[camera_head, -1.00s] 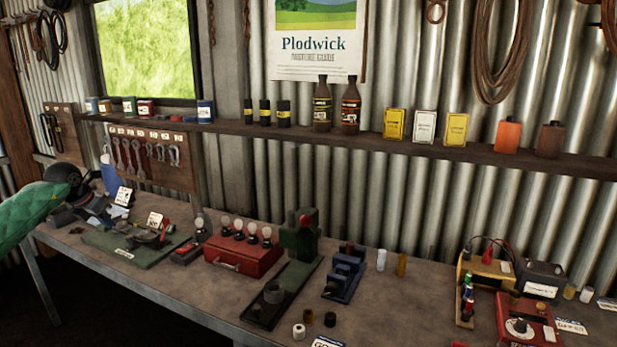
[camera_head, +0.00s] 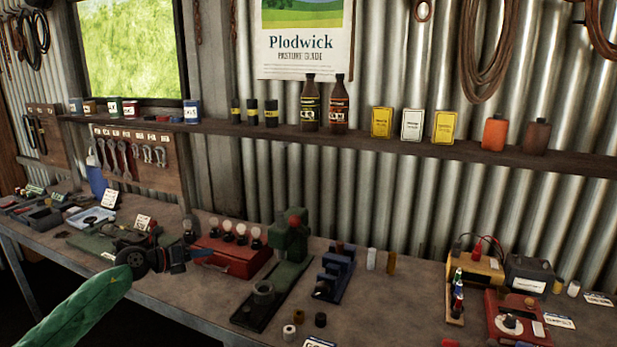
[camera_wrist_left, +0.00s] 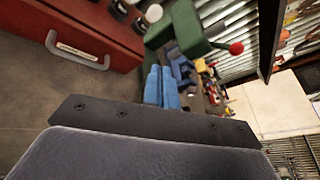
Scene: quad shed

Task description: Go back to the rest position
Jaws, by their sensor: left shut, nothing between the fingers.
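My left arm, in a green sleeve, comes in from the lower left of the head view. Its dark left gripper (camera_head: 192,256) is shut and empty, over the bench just in front of the left end of the red box (camera_head: 236,263). In the left wrist view, the red box (camera_wrist_left: 65,35) with its grey handle shows at the upper left, close by. The dark gripper body fills the bottom of that view. My right gripper is not in view.
The workbench (camera_head: 395,320) runs along the corrugated wall. A green press (camera_head: 289,240), a blue block device (camera_head: 335,275) and a red device (camera_head: 515,318) stand on it. A green board (camera_head: 92,243) lies left of the gripper. A shelf (camera_head: 370,140) with bottles and tins hangs above.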

